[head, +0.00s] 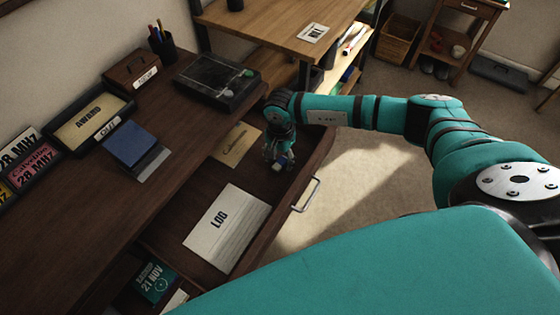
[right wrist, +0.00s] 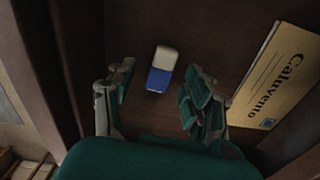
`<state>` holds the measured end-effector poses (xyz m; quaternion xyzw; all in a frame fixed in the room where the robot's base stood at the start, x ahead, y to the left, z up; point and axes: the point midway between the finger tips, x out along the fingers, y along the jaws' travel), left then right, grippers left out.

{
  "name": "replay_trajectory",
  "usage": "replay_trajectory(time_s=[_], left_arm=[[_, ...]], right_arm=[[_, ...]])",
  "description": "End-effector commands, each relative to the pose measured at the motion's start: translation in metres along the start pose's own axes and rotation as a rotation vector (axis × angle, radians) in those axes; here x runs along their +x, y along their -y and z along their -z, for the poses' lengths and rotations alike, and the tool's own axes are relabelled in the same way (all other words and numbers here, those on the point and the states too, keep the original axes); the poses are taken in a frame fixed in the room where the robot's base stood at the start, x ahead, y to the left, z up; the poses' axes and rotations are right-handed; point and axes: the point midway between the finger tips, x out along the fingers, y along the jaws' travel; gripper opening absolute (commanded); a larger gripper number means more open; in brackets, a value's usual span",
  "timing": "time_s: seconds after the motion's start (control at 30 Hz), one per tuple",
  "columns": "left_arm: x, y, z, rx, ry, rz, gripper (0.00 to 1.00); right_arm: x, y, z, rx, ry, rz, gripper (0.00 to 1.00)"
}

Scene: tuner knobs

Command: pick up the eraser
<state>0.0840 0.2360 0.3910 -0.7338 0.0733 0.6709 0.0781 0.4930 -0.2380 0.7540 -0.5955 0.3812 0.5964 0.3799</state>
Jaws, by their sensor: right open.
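The eraser (right wrist: 161,70), white at one end and blue at the other, lies on the floor of the open drawer (head: 190,205). In the head view only a small part of the eraser (head: 281,162) shows under my gripper. My right gripper (head: 278,152) points down into the far end of the drawer, over the eraser. In the right wrist view its two fingers (right wrist: 157,80) are apart, one on each side of the eraser. They are not closed on it, and I cannot tell how far above the drawer floor they are. My left gripper is in neither view.
A tan "Caluvento" envelope (right wrist: 276,78) lies close beside the right gripper. A LOG pad (head: 228,228) lies nearer in the drawer. The drawer's front wall and handle (head: 306,194) are close to the gripper. A dark box (head: 217,80) stands on the desk above.

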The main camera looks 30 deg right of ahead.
Motion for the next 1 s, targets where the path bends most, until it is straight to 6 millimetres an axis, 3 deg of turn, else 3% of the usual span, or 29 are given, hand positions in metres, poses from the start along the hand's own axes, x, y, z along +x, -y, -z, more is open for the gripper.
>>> replay_trajectory(time_s=[0.13,0.37,0.77,1.0], left_arm=[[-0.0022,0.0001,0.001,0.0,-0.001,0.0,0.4],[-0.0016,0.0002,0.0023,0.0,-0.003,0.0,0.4],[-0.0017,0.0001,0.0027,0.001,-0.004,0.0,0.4],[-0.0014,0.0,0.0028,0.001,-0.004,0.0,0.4]], right_arm=[[0.0137,0.0007,-0.0005,-0.001,0.001,0.001,0.52],[0.0155,0.001,0.0001,0.0,0.0,0.002,0.52],[0.015,0.001,0.0002,0.0,0.0,0.002,0.01],[0.0136,0.0013,0.0004,0.0,0.0,0.003,0.01]])
